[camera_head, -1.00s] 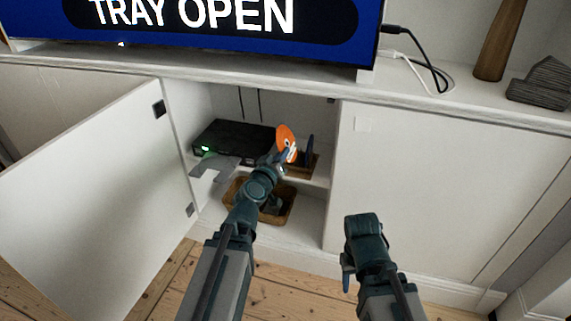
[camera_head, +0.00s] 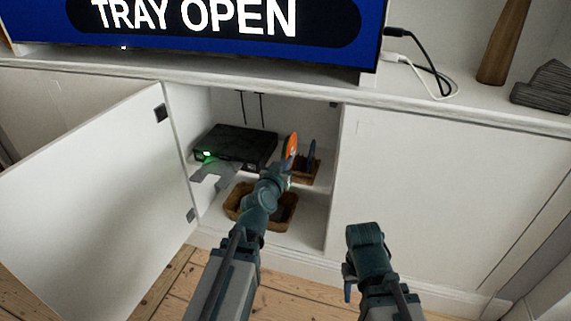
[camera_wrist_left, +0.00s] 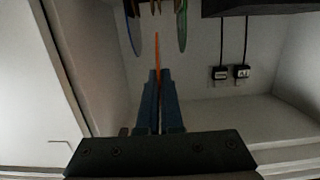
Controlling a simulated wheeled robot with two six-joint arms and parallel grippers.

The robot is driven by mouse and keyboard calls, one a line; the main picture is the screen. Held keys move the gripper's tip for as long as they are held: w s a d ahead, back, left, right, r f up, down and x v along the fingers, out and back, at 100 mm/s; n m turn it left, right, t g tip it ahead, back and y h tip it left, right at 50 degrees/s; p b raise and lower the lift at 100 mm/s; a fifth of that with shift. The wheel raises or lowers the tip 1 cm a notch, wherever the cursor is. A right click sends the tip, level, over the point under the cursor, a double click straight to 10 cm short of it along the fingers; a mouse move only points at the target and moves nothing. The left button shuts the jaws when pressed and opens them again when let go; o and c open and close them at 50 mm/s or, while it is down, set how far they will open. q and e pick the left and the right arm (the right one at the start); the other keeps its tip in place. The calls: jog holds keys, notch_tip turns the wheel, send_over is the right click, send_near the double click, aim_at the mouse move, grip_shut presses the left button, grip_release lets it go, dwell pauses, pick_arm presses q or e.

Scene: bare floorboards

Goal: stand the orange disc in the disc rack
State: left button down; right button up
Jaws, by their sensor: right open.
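The orange disc (camera_head: 291,146) is upright, seen nearly edge-on, beside the wooden disc rack (camera_head: 305,174) on the cabinet shelf. My left gripper (camera_head: 288,166) is shut on the disc. In the left wrist view, the disc (camera_wrist_left: 157,48) is a thin orange edge rising from between the fingers (camera_wrist_left: 158,75). There it lies between a bluish disc (camera_wrist_left: 132,25) and a green disc (camera_wrist_left: 182,25), near the rack's slats at the top edge. I cannot tell whether it touches the rack. My right gripper (camera_head: 348,283) is open and empty outside the cabinet.
The black player (camera_head: 235,146), with its grey tray (camera_head: 213,172) out, stands left of the rack. A wicker basket (camera_head: 237,203) sits below. The cabinet door (camera_head: 90,190) is open at left. A screen (camera_head: 230,25) stands on top.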

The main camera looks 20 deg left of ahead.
pick_arm(q)
jog(key=shift+w+d, duration=0.15)
jog(key=shift+w, duration=4.8)
jog(key=shift+s+f+b, duration=0.1)
jog(key=shift+f+b, duration=0.45)
notch_tip(320, 180, down, 6)
jog(key=b, duration=0.5)
jog(key=shift+r+b, duration=0.1)
jog(key=shift+b, duration=0.3)
pick_arm(e)
notch_tip(320, 180, down, 7)
pick_arm(q)
jog(key=c, duration=1)
grip_release()
